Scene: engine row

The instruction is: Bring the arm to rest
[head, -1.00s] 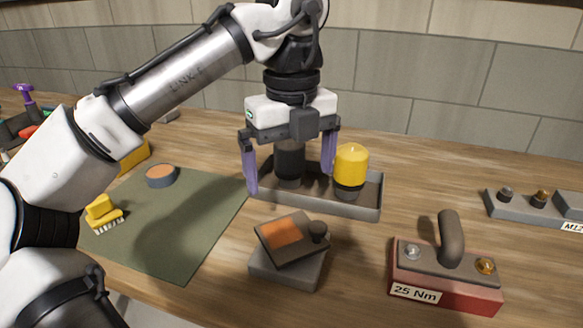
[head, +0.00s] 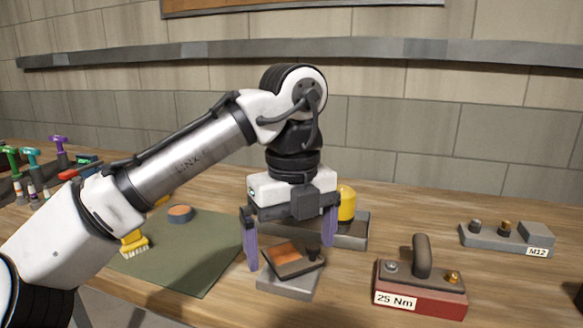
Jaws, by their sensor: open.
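My gripper (head: 290,250) hangs from my arm in the head view, pointing down, with its two purple fingers wide apart and nothing between them that I can see it holding. In the picture its fingers flank the far part of a grey block with a tilted dark plate and orange patch (head: 287,258); I cannot tell its height above that block. Behind it is a grey tray (head: 357,241) with a yellow-topped cylinder (head: 347,203) in it. My gripper hides much of the tray, and the dark cylinder in it is out of sight.
A red 25 Nm block with a handle (head: 422,288) stands at the front right. A grey M12 block (head: 507,238) is farther right. A green mat (head: 190,258) lies left, with an orange-topped disc (head: 180,213) and a yellow brush (head: 134,244). Coloured tools (head: 58,150) stand far left.

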